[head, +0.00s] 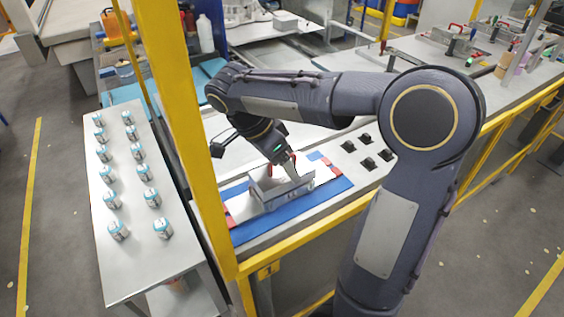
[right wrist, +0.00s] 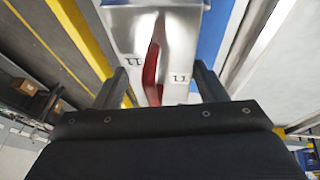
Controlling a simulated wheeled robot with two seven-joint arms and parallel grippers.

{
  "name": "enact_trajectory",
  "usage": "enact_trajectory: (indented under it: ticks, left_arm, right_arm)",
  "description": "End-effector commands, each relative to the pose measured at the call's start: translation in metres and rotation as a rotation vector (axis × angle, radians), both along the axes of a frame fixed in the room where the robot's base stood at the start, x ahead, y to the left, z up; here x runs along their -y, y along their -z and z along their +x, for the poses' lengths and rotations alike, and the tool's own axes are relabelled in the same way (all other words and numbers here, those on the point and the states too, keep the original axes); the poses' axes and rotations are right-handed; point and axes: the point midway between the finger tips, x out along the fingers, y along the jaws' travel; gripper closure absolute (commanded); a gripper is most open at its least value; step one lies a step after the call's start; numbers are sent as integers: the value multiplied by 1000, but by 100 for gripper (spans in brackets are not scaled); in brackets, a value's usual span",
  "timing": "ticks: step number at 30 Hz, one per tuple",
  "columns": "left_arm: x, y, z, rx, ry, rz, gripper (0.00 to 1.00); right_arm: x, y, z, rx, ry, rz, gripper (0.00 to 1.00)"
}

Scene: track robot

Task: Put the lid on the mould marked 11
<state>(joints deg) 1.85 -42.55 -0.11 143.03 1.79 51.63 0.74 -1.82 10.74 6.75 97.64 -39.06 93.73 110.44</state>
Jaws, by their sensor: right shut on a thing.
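The grey metal mould (head: 272,203) sits on the blue mat (head: 335,187). The lid (head: 290,185) is a grey metal piece at the mould, directly under my right gripper (head: 287,168). In the right wrist view the lid (right wrist: 178,35) shows a red handle (right wrist: 152,68) between my fingers and two marks reading 11. My right gripper (right wrist: 163,84) is shut on the lid. The arm and gripper hide part of the lid, and I cannot tell whether it sits flush on the mould. My left gripper is not in view.
A yellow post (head: 190,140) and yellow rail (head: 300,232) stand close in front of the work spot. Several small black blocks (head: 367,150) lie to the right of the mat. A side table (head: 150,260) on the left holds several blue-topped cans.

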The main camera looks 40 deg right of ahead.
Motion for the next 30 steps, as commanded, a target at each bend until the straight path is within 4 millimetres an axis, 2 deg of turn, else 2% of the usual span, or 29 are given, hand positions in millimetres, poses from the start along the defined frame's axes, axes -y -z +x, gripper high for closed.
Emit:
enact_trajectory:
  ticks: [26, 27, 30]
  left_arm:
    - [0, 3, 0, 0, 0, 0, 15]
    - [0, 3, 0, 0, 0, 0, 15]
    - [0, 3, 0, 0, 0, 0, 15]
  right_arm:
    - [0, 4, 0, 0, 0, 0, 68]
    - [0, 4, 0, 0, 0, 0, 30]
    - [0, 4, 0, 0, 0, 0, 17]
